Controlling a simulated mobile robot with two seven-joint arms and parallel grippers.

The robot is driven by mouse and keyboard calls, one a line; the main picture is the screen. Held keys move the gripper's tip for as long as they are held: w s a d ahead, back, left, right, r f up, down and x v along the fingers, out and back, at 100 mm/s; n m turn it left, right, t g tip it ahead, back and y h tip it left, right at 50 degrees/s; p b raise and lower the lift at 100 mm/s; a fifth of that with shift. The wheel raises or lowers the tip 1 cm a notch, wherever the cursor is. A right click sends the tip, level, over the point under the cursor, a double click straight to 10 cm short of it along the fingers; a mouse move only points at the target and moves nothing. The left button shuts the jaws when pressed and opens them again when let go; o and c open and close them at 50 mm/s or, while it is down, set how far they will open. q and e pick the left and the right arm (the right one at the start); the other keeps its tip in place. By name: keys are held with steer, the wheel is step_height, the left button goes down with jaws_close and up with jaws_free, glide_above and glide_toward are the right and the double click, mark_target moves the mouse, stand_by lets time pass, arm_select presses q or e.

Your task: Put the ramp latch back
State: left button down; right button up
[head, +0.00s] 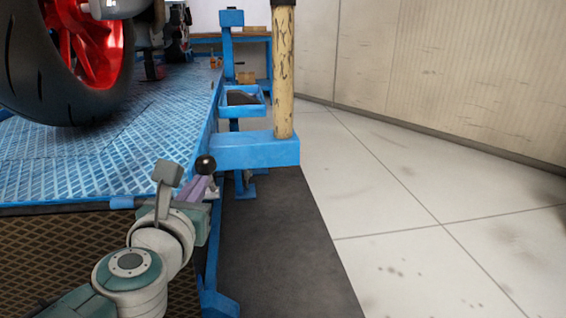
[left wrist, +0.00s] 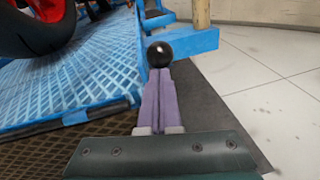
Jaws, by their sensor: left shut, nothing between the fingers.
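A black ball knob (head: 205,164), which looks like the end of the ramp latch, stands at the near right corner of the blue platform. It also shows in the left wrist view (left wrist: 159,54), straight ahead of my fingertips. My left gripper (head: 202,181) has purple fingers, shut with nothing between them. The fingertips (left wrist: 158,76) are right at the near side of the knob; I cannot tell if they touch it. The latch's stem is hidden behind the fingers. My right gripper is not in view.
The blue tread platform (head: 110,150) carries a motorcycle wheel (head: 75,50) with a red rim. A brown mesh surface (head: 50,245) lies below its near edge. A worn yellow post (head: 283,80) rises from a blue bracket (head: 255,150). The tiled floor (head: 400,200) at right is clear.

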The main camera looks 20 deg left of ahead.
mark_target(199, 164)
arm_select(q)
steer(key=shift+w+a+r+g+h+p, duration=0.15)
steer(key=shift+w+r+g+p, duration=0.1)
steer(key=shift+r+p, duration=0.25)
steer(key=shift+w+a+r+g+h+p, duration=0.15)
steer(key=shift+w+r+g+p, duration=0.1)
steer(key=shift+p, duration=0.4)
steer(key=shift+w+a+r+p, duration=0.1)
steer(key=shift+w+r+p, duration=0.1)
steer(key=shift+p, duration=0.2)
steer(key=shift+w+a+r+p, duration=0.25)
steer(key=shift+w+r+p, duration=0.05)
steer(key=shift+w, duration=0.1)
steer(key=shift+w+a+r, duration=0.25)
steer(key=shift+w, duration=0.2)
steer(key=shift+w+a+r, duration=0.2)
steer(key=shift+w+a, duration=0.05)
steer(key=shift+w, duration=0.15)
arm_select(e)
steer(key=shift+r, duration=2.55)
